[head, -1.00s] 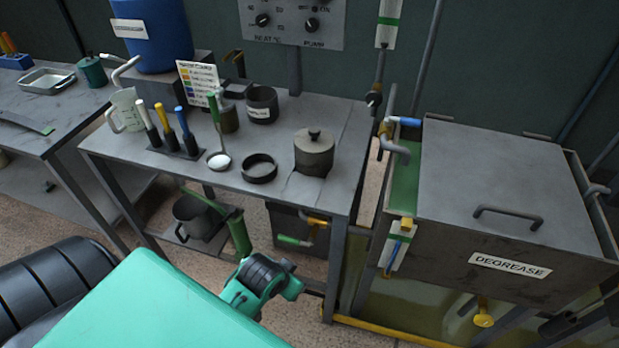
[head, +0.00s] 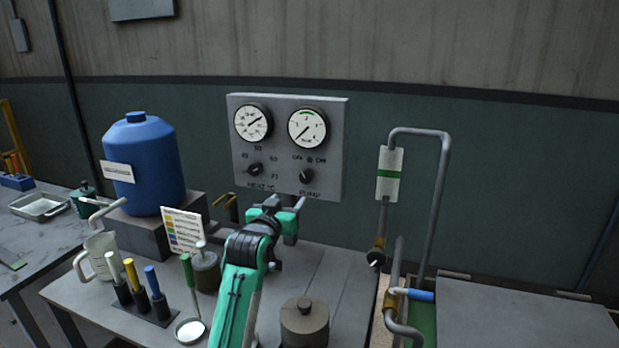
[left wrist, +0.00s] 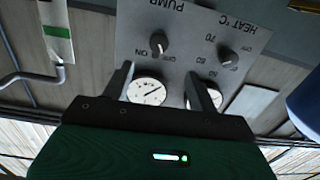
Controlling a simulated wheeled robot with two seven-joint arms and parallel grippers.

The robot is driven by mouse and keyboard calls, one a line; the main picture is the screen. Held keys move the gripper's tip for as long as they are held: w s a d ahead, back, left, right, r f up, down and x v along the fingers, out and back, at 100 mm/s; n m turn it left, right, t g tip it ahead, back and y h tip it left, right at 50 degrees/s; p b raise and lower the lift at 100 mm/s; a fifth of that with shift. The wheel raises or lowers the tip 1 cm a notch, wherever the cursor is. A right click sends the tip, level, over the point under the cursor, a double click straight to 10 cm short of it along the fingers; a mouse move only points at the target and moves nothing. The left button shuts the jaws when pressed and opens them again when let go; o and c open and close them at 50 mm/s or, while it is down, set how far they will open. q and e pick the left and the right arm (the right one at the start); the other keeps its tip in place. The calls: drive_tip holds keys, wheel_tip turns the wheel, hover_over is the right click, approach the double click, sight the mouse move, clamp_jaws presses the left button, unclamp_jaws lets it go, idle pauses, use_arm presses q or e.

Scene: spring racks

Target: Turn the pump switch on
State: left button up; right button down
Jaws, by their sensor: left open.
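The grey control panel (head: 285,186) hangs on the wall above the bench. Its pump switch (head: 307,176) is a small black knob at the lower right, over the word PUMP. The left wrist view sees the panel upside down, with the pump switch (left wrist: 160,44) just beyond the fingers, roughly between their lines. I cannot tell its exact setting. My left gripper (left wrist: 164,80) is open and empty, facing the panel. In the head view my left gripper (head: 288,212) is below the pump switch, partly hidden by its own wrist. My right gripper is not in view.
The heat knob (head: 255,170) sits left of the pump switch, with two gauges above. A blue barrel (head: 150,165), a lidded pot (head: 304,322) and coloured-handled tools (head: 133,275) stand on the bench. Bent pipes (head: 441,200) rise on the right.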

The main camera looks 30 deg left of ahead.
use_arm(q)
drive_tip(key=p, duration=0.2)
approach(305, 178)
drive_tip(key=w, duration=0.2)
drive_tip(key=x, duration=0.5)
drive_tip(key=shift+a+r, duration=0.1)
drive_tip(key=shift+a, duration=0.15)
drive_tip(key=shift+w+a+p, duration=0.1)
drive_tip(key=shift+w+p, duration=0.2)
drive_tip(key=shift+w, duration=0.05)
drive_tip(key=shift+w+a, duration=0.1)
drive_tip(key=shift+w, duration=0.25)
drive_tip(key=c, duration=1)
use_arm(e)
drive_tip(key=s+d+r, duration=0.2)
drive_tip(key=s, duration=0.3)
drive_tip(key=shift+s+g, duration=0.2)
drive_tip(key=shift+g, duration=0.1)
